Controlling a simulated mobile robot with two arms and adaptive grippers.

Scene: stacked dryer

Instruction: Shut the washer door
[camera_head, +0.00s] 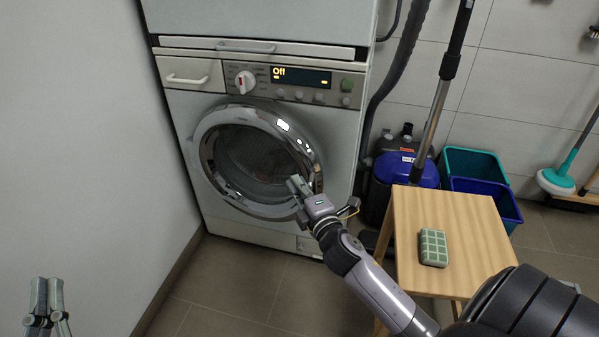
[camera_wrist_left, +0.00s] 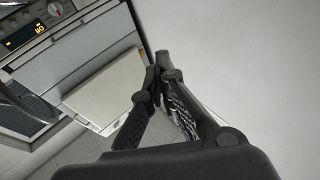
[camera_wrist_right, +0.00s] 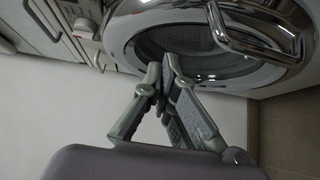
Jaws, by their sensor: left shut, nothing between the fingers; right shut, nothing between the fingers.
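The washer door (camera_head: 214,128) is a round dark glass with a wide chrome ring on the white washer's front. It sits flush or nearly so; I cannot tell whether it is latched. My right gripper (camera_head: 297,186) is shut and empty in front of the ring's lower right side. In the right wrist view its fingertips (camera_wrist_right: 166,66) overlap the door's glass, and the chrome door handle (camera_wrist_right: 250,45) shows right of them; contact is unclear. My left gripper (camera_head: 46,300) is shut and empty at the lower left, away from the door; its fingers also show in the left wrist view (camera_wrist_left: 158,75).
The washer's panel display (camera_head: 300,77) reads "Off". A wooden stool (camera_head: 455,215) with a green checked sponge (camera_head: 433,247) stands right of my right arm. A blue-lidded bin (camera_head: 405,169) and crates (camera_head: 475,162) stand behind it. A wall is at left; the front floor is clear.

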